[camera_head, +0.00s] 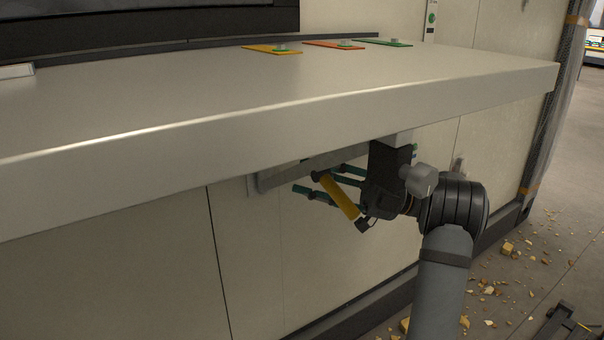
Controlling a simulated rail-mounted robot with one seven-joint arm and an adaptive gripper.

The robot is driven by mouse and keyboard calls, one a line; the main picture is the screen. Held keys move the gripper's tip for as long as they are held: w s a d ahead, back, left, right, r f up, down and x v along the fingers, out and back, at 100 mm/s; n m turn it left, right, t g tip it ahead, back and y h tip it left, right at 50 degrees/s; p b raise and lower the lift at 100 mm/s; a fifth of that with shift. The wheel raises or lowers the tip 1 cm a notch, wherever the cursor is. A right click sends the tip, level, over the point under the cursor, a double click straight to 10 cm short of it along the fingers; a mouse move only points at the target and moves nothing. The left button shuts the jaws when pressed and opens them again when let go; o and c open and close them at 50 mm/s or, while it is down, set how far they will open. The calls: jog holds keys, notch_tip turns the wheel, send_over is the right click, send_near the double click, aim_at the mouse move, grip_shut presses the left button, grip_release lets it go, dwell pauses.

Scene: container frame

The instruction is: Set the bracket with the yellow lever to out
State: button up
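The grey folding bracket (290,172) is under the shelf (270,100), against the cream wall panel. A yellow lever (340,197) with dark ends slants from upper left to lower right below the shelf edge. My gripper (321,181) is under the shelf at the lever, with its teal-tipped fingers pointing left. The fingers look spread apart, and the lever crosses in front of them. I cannot tell whether they touch it. The gripper body and shelf edge hide part of the bracket.
On the shelf's back edge lie an orange-yellow plate (268,49), a red-orange plate (333,44) and a green plate (385,42). A dark screen (150,18) stands behind the shelf. The shelf front overhangs my arm. Yellowish debris (508,248) litters the floor at right.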

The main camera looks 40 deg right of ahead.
jog(key=v, duration=0.5)
jog(key=shift+s+d+f, duration=0.1)
jog(key=shift+s+d, duration=0.1)
jog(key=shift+d, duration=0.05)
